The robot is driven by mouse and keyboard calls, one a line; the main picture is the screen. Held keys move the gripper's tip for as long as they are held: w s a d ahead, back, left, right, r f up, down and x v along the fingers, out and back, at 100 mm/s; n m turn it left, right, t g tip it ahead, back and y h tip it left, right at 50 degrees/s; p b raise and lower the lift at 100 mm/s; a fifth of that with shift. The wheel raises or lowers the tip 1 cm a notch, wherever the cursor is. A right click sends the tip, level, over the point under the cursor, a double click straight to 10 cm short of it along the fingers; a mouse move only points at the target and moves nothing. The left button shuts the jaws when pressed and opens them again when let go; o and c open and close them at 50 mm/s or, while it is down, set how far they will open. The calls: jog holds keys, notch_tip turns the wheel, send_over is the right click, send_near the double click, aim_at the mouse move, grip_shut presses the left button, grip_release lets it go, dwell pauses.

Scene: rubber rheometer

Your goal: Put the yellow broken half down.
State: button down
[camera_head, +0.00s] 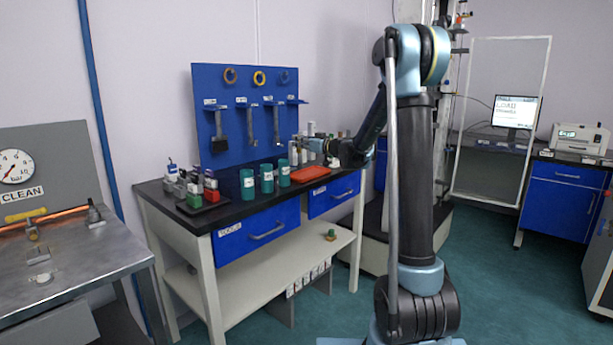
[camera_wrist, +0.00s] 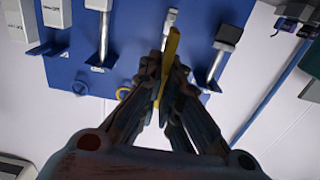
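The yellow broken half (camera_wrist: 172,45) shows in the wrist view as a thin, slightly curved yellow strip. It stands between the fingertips of my gripper (camera_wrist: 168,75), which is shut on it. In the head view my gripper (camera_head: 312,145) is above the back right of the black-topped bench (camera_head: 222,207), in front of the white bottles. The yellow half is too small to make out there. The wrist view looks toward the blue tool board (camera_wrist: 130,75), which appears upside down behind the fingers. The gripper is apart from the bench top.
An orange-red tray (camera_head: 311,174) lies on the bench's right part, below my gripper. Several green canisters (camera_head: 267,182) stand left of it. A rack of small bottles (camera_head: 203,195) stands at the bench's left. Rings (camera_head: 259,78) and tools hang on the blue board.

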jog(key=shift+f, duration=4.85)
jog(key=c, duration=1.8)
grip_release()
